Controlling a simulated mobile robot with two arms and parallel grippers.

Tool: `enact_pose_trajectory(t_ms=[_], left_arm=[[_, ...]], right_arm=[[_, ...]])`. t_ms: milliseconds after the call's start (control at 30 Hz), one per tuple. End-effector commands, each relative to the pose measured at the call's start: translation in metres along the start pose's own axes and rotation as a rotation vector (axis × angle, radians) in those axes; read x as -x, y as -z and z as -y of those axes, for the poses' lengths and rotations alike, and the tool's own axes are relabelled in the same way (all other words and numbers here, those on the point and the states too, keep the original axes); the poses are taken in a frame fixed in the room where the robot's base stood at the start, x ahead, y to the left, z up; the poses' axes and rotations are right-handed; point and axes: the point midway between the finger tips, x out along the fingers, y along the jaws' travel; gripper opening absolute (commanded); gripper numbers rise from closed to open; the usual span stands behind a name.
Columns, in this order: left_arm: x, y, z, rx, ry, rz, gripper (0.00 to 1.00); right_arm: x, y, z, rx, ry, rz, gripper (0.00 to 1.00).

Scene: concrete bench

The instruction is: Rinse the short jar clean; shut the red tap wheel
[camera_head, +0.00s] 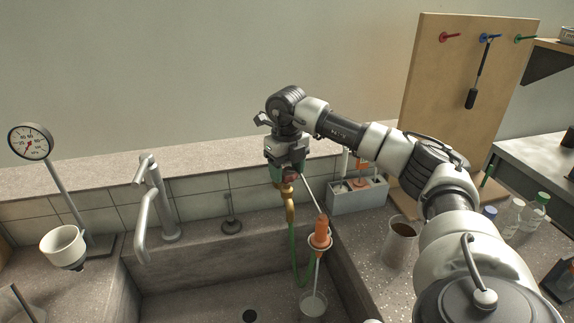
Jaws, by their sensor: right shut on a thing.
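My right gripper (287,160) is at the top of the brass tap (289,205) at the sink's back right, shut on what appears to be the red tap wheel. The jaws mostly hide the wheel. A short clear jar (313,307) stands in the right part of the sink, cut by the lower picture edge. A thin pale rod with an orange part (320,234) rises above the jar; I cannot tell whether it touches the jar. Whether water runs is unclear. My left gripper is not in view.
A green hose (294,255) hangs below the tap. A grey spout (150,205) stands behind the sink's left side. A jar of brown contents (401,241) stands on the right bench beside my right arm. A grey caddy (350,198) and small bottles (508,216) are farther back and right.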

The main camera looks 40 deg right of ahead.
Motion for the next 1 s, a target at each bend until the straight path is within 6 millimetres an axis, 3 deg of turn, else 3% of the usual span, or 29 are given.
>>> enact_pose_trajectory(t_ms=[1000], left_arm=[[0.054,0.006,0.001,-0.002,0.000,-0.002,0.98]], right_arm=[[0.003,0.000,0.001,-0.938,0.000,0.003,0.33]])
